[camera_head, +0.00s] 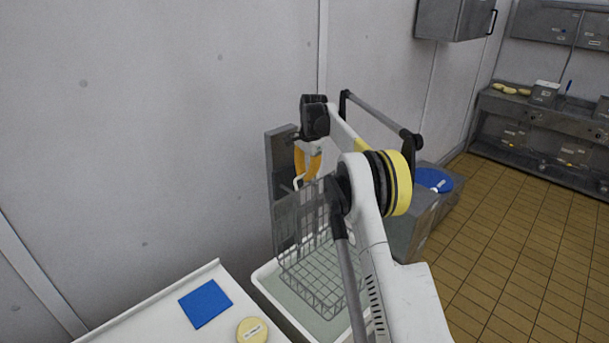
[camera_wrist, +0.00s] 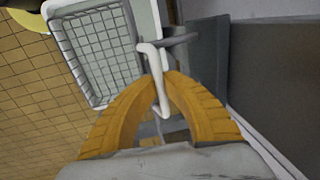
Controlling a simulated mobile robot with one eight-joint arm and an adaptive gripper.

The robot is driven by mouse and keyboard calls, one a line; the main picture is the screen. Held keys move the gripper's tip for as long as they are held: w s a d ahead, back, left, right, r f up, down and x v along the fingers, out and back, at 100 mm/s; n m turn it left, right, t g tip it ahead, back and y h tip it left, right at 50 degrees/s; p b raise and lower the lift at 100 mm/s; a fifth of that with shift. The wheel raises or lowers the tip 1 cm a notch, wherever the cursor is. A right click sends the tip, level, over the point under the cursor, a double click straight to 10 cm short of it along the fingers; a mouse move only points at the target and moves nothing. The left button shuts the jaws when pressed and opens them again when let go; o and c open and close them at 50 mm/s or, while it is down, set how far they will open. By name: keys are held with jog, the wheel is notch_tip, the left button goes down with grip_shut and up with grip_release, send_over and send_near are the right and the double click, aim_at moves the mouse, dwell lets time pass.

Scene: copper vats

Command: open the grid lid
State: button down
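A wire grid (camera_head: 320,272) shows in the head view in and above a white tub (camera_head: 262,284). An upright mesh section (camera_head: 300,218) stands at its back; I cannot tell whether this is the lid or a basket wall. My gripper (camera_head: 306,178) is above this mesh with its orange fingers pointing down. In the wrist view the fingertips (camera_wrist: 161,80) close around a white hooked handle (camera_wrist: 158,92) beside the grid (camera_wrist: 100,45). The handle also shows below the fingers in the head view (camera_head: 298,183). My arm hides the right side of the grid and tub.
A grey upright panel (camera_head: 281,165) stands against the wall behind my gripper. A white table (camera_head: 165,325) at lower left bears a blue square (camera_head: 205,303) and a yellow round piece (camera_head: 252,331). A blue-topped container (camera_head: 433,180) stands right of my arm. Tiled floor (camera_head: 510,240) is open at right.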

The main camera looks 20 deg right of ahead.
jog(key=shift+w, duration=0.3)
jog(key=shift+r, duration=0.1)
jog(key=c, duration=1.5)
grip_release()
jog(key=shift+s, duration=0.1)
notch_tip(320, 180, up, 12)
jog(key=s, duration=0.1)
jog(key=shift+s+d, duration=0.25)
jog(key=shift+s, duration=0.05)
jog(key=shift+a, duration=0.1)
